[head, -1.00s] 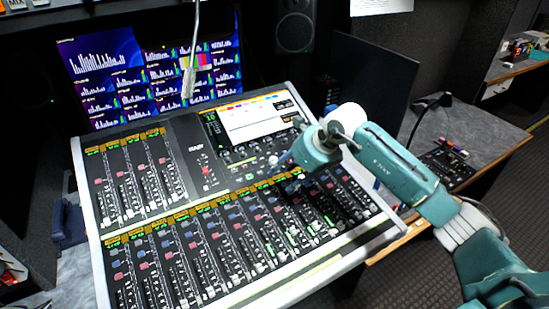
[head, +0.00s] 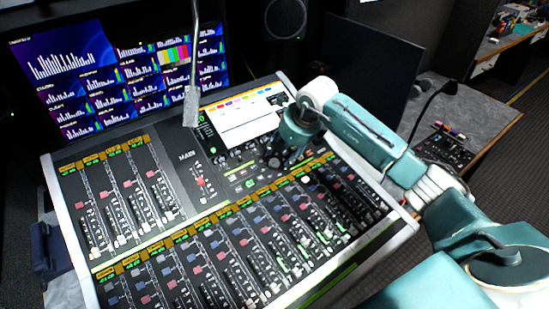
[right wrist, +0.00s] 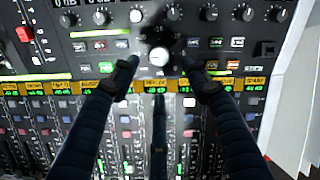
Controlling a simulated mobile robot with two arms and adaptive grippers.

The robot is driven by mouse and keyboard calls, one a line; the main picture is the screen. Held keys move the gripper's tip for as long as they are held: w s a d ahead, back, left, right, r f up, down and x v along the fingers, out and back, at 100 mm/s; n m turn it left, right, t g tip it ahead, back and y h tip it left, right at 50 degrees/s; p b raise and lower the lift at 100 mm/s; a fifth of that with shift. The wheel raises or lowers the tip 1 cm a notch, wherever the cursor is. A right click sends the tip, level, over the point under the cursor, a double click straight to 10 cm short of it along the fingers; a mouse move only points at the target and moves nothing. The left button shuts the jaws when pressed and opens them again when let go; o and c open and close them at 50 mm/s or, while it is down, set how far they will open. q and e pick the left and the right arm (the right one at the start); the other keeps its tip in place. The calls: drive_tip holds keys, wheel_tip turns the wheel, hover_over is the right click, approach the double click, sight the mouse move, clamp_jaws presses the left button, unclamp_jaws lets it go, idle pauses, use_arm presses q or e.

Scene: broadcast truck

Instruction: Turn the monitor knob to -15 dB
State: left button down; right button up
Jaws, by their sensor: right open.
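The mixing console (head: 178,205) fills the middle of the head view. My right gripper (head: 274,160) hangs over its upper right section, below the console's screen, and hides part of the controls there. In the right wrist view my right gripper (right wrist: 158,75) is open, its dark fingers spread. A large dark knob with a pale cap (right wrist: 158,56), which looks like the monitor knob, sits between the fingertips. My left gripper is out of view.
A row of smaller knobs (right wrist: 135,15) and lit buttons (right wrist: 98,45) lies close around the fingers. A gooseneck microphone (head: 192,95) hangs over the console. A dark monitor (head: 372,70) stands behind my right arm. Faders cover the console's front.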

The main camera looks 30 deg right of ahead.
sight(275, 163)
drive_tip(key=p+x, duration=0.1)
drive_tip(key=x, duration=0.4)
drive_tip(key=shift+a, duration=0.15)
drive_tip(key=shift+p+x, duration=0.3)
drive_tip(key=shift+x, duration=1.1)
drive_tip(key=shift+c, duration=0.5)
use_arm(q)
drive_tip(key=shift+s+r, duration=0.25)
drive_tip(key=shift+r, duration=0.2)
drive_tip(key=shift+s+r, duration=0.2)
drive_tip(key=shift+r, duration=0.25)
use_arm(e)
drive_tip(key=c, duration=1.1)
